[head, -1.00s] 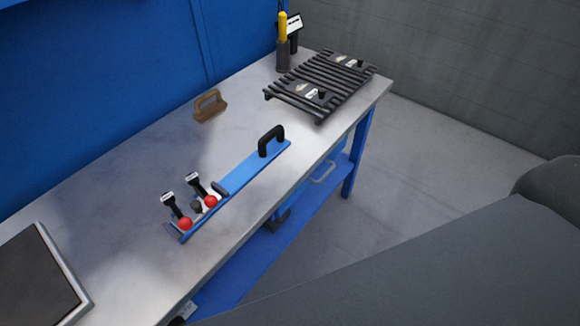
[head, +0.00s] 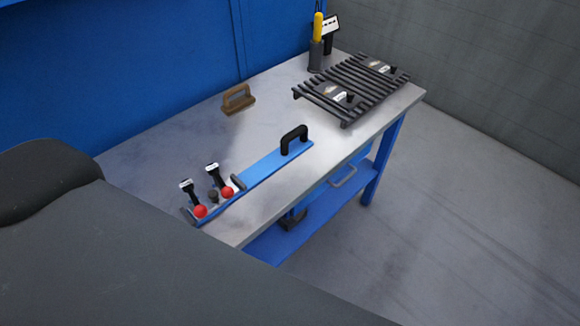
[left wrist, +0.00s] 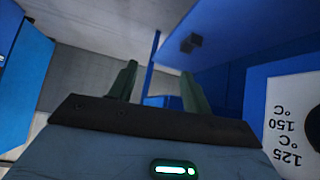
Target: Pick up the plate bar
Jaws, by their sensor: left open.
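A long flat blue bar with a black arch handle, which looks like the plate bar (head: 264,167), lies on the metal workbench (head: 150,152) in the head view. Two black clamps with red knobs (head: 227,192) sit at its near left end. No gripper shows in the head view, and none touches the bar. In the left wrist view my left gripper (left wrist: 159,88) has its two green fingers apart with nothing between them. The bar cannot be made out in that view. My right gripper is in neither view.
A black slatted rack (head: 352,88) and a holder with a yellow-handled tool (head: 316,48) stand at the far end. A panel with temperature marks (left wrist: 292,120) is right of my left gripper.

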